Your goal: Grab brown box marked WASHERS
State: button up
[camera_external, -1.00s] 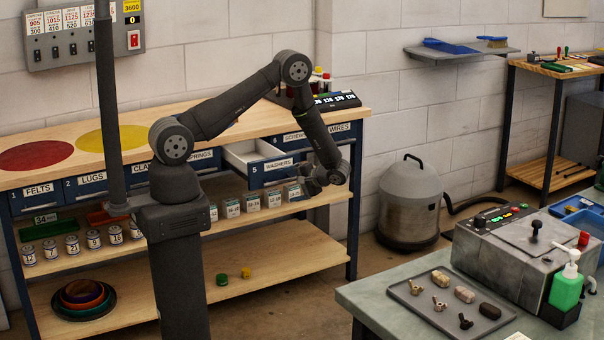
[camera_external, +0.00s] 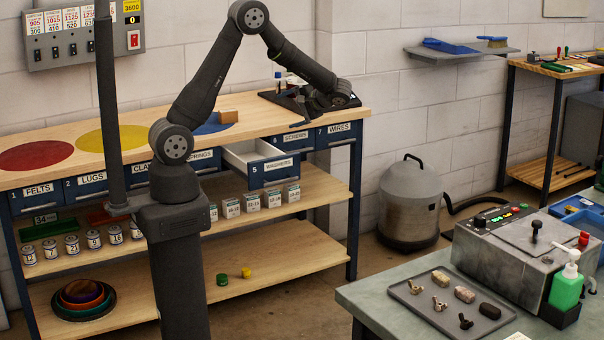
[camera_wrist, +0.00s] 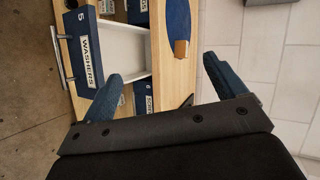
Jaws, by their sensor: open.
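A small brown box (camera_external: 228,116) sits on the blue disc (camera_external: 211,125) on the bench top. No marking on it can be read. In the wrist view the box (camera_wrist: 181,48) shows near the top, on the blue disc (camera_wrist: 176,14). The word WASHERS reads on the front of pulled-out drawer 5 (camera_external: 277,172), also in the wrist view (camera_wrist: 91,45); the visible part of its white inside looks empty. My gripper (camera_external: 288,107) is open with nothing seen between its fingers, above the right part of the bench, right of the box. Its spread fingers show in the wrist view (camera_wrist: 162,70).
The open drawer juts out below the bench edge. A dark tray with bottles (camera_external: 285,85) stands at the bench's right end, behind my gripper. Small labelled boxes (camera_external: 253,202) line the shelf below. The yellow disc (camera_external: 110,138) and red disc (camera_external: 34,155) are bare.

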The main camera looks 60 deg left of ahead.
notch_tip(320, 180, up, 11)
jog(key=n+t+h, duration=0.6)
jog(key=n+h, duration=0.5)
jog(key=h, duration=0.1)
send_over(228, 110)
jog(key=f, duration=1.6)
jog(key=shift+s+d+f, duration=0.2)
jog(key=shift+s+d, duration=0.1)
jog(key=shift+w+a+f, duration=0.1)
jog(key=shift+f, duration=1.3)
jog(key=shift+w+f, duration=0.1)
jog(key=shift+f, duration=1.3)
jog(key=c, duration=1.1)
jog(key=shift+r, duration=0.1)
